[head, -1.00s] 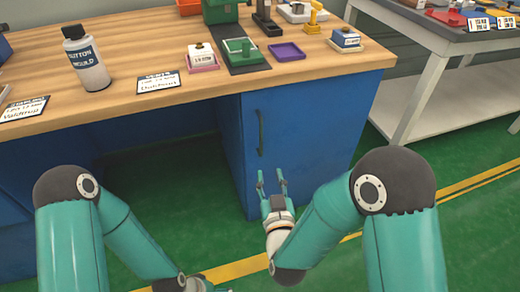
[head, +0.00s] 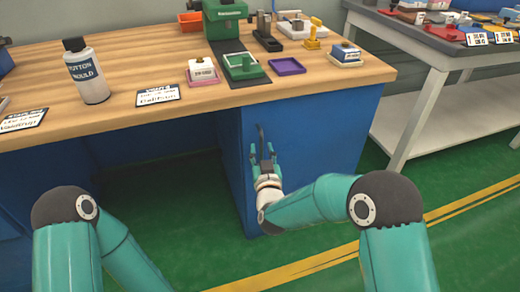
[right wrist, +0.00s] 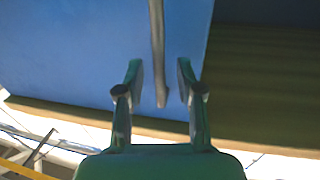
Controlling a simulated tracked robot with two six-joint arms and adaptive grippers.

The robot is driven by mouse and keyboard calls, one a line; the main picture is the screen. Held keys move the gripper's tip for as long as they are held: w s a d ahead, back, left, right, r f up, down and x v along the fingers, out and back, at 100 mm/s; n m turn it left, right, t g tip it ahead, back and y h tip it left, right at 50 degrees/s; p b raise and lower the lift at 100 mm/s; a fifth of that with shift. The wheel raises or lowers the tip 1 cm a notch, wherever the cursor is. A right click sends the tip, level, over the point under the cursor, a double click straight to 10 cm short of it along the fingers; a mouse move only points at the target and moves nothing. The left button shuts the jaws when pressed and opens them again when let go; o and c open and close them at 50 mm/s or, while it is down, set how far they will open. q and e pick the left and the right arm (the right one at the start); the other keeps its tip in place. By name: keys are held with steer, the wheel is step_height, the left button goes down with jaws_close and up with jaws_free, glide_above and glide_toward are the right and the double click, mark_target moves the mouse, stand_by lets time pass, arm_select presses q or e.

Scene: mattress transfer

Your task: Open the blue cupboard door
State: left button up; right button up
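The blue cupboard door (head: 310,140) is the front of the cupboard under the right part of the wooden workbench, and it looks closed. Its dark vertical handle (head: 261,138) is partly hidden behind my right gripper (head: 263,156). In the right wrist view the handle (right wrist: 157,50) runs down between the two open fingers of my right gripper (right wrist: 160,80). The fingers stand apart on either side of the handle's end, and I see no clear contact. My left arm shows at the lower left of the head view, but its gripper is out of view.
The wooden benchtop (head: 200,110) carries a white bottle (head: 87,72), a label card (head: 158,95), a green tray (head: 242,66) and a purple tray (head: 287,66). A grey table (head: 425,90) stands at the right. Green floor (head: 400,160) lies open before the door.

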steer(key=shift+w+a, duration=0.1)
steer(key=shift+w, duration=0.75)
jaws_close()
